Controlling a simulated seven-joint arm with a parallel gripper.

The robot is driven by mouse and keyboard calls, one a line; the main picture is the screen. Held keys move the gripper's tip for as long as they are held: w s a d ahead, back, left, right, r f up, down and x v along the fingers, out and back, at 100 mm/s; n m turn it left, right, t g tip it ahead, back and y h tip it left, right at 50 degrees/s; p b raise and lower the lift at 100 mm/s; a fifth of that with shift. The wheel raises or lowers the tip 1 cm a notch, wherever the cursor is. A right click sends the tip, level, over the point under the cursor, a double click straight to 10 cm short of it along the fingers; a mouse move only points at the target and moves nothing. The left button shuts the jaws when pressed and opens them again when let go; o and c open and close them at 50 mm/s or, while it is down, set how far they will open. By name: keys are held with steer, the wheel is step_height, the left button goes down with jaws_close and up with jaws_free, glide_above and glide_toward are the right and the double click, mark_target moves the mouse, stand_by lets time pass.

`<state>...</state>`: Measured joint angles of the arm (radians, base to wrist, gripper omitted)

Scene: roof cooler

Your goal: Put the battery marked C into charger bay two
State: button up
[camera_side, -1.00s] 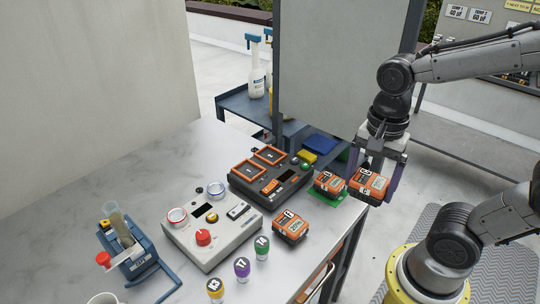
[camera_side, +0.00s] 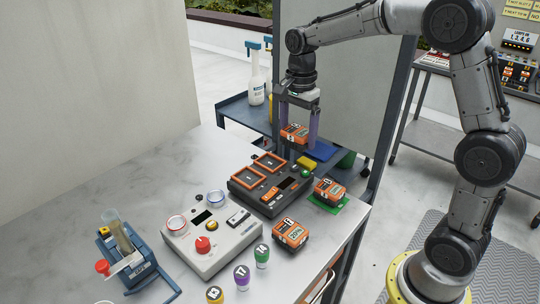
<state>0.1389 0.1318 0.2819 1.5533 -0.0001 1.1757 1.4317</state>
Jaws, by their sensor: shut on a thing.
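My gripper (camera_side: 298,136) is shut on an orange and black battery (camera_side: 294,132) and holds it in the air. In the picture it shows just above the charger's right back corner. The dark charger (camera_side: 240,189) has two orange-framed bays, a left bay (camera_side: 248,174) and a right bay (camera_side: 270,162). The bay marks are too small to read surely. A second battery (camera_side: 330,190) sits on a green mat (camera_side: 325,206), and a third battery (camera_side: 290,233) lies on the table. I cannot make out which battery is marked C.
A grey control box (camera_side: 211,253) with a red knob stands in front of the charger. Several numbered coloured pegs (camera_side: 240,275) stand near the front edge. A blue holder (camera_side: 130,255) is at left. A blue cart (camera_side: 245,112) with spray bottles (camera_side: 256,80) stands behind. The table's left back is clear.

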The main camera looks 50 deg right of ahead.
steer(key=w+f, duration=0.3)
steer(key=w, duration=0.3)
glide_above(270, 163)
steer(key=f, duration=0.2)
steer(key=s+f, duration=0.1)
steer(key=f, duration=0.1)
steer(key=shift+a, duration=0.1)
steer(key=shift+w+f, duration=0.3)
steer(key=shift+f, duration=0.05)
steer(key=shift+w+f, duration=0.15)
steer(key=shift+f, duration=0.75)
steer(key=shift+w+f, duration=0.1)
steer(key=shift+f, duration=0.75)
steer(key=shift+f, duration=0.15)
steer(key=o, duration=1.5)
steer(key=shift+f, duration=0.1)
